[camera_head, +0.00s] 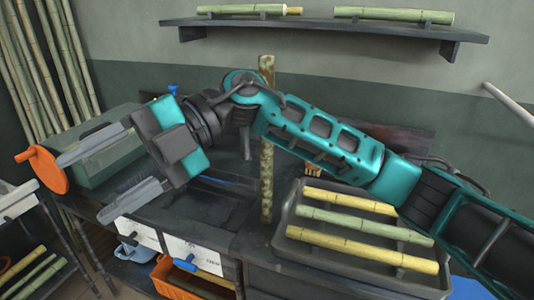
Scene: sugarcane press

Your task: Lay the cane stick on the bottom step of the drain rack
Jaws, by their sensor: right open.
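My right gripper (82,188) reaches across to the left, with its two grey fingers apart and nothing between them. It hangs in front of the green machine with the orange wheel. A mottled brown-green cane stick (266,205) stands upright on the counter behind my right arm, which hides part of it. Other cane sticks lie in a dark tray (300,262) at the right: a yellow one (350,201), a green one (365,224) and a longer yellow one (362,248). I cannot tell for certain which structure is the drain rack. My left gripper is out of view.
A dark wall shelf (350,29) holds green canes at the top. Tall canes (45,70) lean in the left corner. The green machine has an orange wheel (45,170). An orange crate (190,280) sits below the counter. A low rack with canes (28,280) stands lower left.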

